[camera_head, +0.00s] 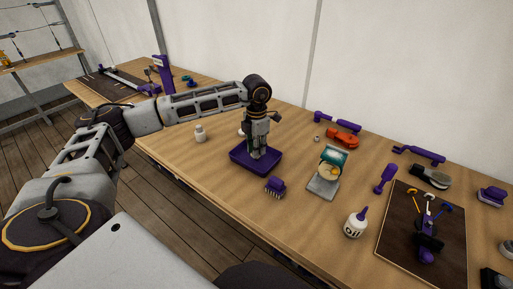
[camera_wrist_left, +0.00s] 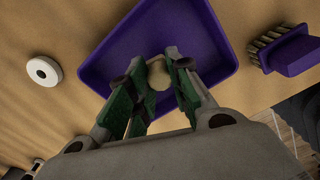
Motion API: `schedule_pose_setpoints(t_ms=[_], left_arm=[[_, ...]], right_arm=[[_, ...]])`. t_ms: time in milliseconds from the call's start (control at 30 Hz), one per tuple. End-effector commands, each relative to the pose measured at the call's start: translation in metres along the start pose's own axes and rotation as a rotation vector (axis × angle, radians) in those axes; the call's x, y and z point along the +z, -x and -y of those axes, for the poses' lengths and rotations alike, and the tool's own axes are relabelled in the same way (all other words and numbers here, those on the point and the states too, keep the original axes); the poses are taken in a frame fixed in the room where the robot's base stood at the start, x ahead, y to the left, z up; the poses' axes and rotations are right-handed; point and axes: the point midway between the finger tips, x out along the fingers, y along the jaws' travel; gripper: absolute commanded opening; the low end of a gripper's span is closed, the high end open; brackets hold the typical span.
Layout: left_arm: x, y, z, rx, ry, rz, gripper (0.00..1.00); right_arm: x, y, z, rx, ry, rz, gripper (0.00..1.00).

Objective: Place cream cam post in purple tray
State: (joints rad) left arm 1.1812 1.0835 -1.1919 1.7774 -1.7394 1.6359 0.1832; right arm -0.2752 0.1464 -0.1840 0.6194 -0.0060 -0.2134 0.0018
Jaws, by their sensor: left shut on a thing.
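The purple tray (camera_head: 237,157) lies on the wooden table near the middle of the head view. It fills the upper middle of the left wrist view (camera_wrist_left: 100,68). My left gripper (camera_head: 258,150) points down over the tray. In the left wrist view its green-padded fingers (camera_wrist_left: 157,80) are shut on the cream cam post (camera_wrist_left: 158,75), whose rounded end shows between the fingertips. The post is over the tray's floor. I cannot tell whether it touches the floor. In the head view the fingers hide most of it. My right gripper is not in view.
A purple brush (camera_head: 275,186) lies just in front of the tray, also in the left wrist view (camera_wrist_left: 287,50). A scale-like stand (camera_head: 325,180), an oil bottle (camera_head: 355,224) and a dark mat (camera_head: 405,255) are to the right.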

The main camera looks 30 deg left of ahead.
Motion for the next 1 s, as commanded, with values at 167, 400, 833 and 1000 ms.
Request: schedule_pose_setpoints(t_ms=[167,400,833,1000], left_arm=[[0.0,-0.002,0.0,0.0,0.0,0.0,0.29],[0.0,-0.002,0.0,0.0,0.0,0.0,0.42],[0.0,0.005,0.0,0.0,0.0,0.001,0.42],[0.001,0.023,0.0,0.002,-0.001,0.002,0.42]], right_arm=[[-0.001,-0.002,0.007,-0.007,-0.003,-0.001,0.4],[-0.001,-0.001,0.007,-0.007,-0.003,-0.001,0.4],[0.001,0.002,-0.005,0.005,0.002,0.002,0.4],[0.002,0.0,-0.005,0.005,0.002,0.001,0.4]])
